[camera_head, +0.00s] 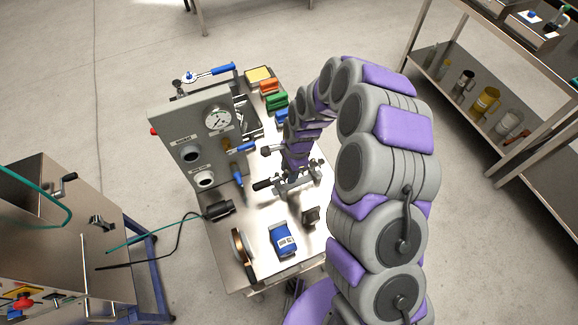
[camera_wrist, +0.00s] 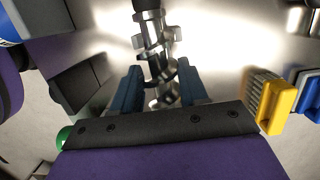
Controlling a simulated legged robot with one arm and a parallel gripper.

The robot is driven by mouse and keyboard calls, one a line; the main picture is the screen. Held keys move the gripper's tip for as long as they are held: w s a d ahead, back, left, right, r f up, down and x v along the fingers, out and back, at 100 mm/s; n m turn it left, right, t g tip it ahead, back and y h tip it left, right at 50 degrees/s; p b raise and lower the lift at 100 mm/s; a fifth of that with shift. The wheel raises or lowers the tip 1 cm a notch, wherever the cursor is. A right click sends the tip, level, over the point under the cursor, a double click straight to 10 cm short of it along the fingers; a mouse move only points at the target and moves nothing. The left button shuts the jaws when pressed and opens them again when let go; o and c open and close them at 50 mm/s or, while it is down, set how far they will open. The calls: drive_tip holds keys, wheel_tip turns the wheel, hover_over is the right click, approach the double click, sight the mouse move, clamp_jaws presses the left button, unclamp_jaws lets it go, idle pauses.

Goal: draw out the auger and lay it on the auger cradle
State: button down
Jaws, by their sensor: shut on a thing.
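The auger is a steel screw (camera_wrist: 152,45) with a black end (camera_wrist: 146,4), and it lies between the two blue fingers of my gripper (camera_wrist: 160,88) in the wrist view. My gripper is shut on its flighted part. In the head view the auger (camera_head: 285,183) lies across the steel table, its black handle to the left, clear of the machine panel (camera_head: 195,140). My arm hides most of my gripper there. I cannot tell whether the auger touches a support below. I cannot single out the auger cradle with certainty.
A dark block (camera_head: 311,215) and a blue can (camera_head: 284,240) stand on the table nearer the camera. A copper-edged disc (camera_head: 241,250) stands left of the can. Green (camera_head: 275,101) and orange pieces line the far edge. Bare steel (camera_head: 255,212) shows between the auger and can.

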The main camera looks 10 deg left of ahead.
drive_tip(key=shift+f, duration=1.9)
drive_tip(key=c, duration=0.5)
unclamp_jaws()
drive_tip(key=shift+o, duration=0.2)
drive_tip(key=o, duration=0.5)
drive_tip(key=shift+c, duration=0.2)
